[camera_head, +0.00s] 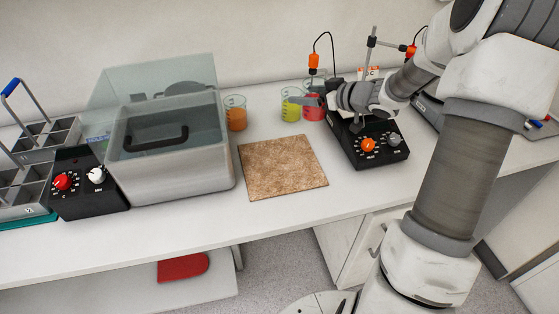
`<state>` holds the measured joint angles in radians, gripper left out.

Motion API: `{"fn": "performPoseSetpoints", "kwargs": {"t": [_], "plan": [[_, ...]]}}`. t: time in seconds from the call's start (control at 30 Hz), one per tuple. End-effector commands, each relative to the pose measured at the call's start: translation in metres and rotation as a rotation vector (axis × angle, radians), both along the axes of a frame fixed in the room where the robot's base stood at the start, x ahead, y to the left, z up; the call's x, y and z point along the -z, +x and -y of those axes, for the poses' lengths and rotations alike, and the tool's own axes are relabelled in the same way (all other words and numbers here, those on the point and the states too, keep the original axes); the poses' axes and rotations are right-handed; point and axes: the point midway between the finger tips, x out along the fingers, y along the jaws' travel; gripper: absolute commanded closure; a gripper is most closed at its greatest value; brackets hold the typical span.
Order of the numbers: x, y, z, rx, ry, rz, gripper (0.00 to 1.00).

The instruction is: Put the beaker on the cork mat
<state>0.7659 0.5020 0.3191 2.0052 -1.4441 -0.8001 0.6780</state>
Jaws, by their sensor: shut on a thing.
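The cork mat (284,168) is a flat brown square on the white bench, with nothing on it. A beaker with yellow-green liquid (291,113) stands behind the mat, upright. My gripper (298,100) reaches in from the right at this beaker's height, and its fingertips overlap the beaker's right side. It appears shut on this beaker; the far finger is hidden. A beaker with red liquid (314,112) is just to the right, partly covered by my fingers. A beaker with orange liquid (236,118) stands to the left, apart from my gripper. I cannot tell whether the yellow-green beaker touches the bench.
A water bath with a clear lid (170,150) stands left of the mat. A black stirrer hotplate (368,146) with a stand rod and an orange-clamped probe (313,61) is on the right. The bench between the beakers and the mat is clear.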

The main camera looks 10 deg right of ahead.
Motion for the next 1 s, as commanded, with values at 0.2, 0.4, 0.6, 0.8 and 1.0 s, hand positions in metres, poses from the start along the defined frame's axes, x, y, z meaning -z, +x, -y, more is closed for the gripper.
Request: {"fn": "performPoseSetpoints", "kwargs": {"t": [0.2,0.4,0.6,0.8,1.0], "plan": [[0.025,-0.015,-0.031,-0.009,0.003,0.000,0.90],[0.051,-0.033,-0.071,-0.008,0.001,-0.001,0.90],[0.068,-0.045,-0.098,-0.008,0.000,0.001,0.90],[0.079,-0.048,-0.105,-0.005,0.002,0.000,0.90],[0.106,-0.048,-0.104,-0.005,0.002,0.000,0.90]]}}
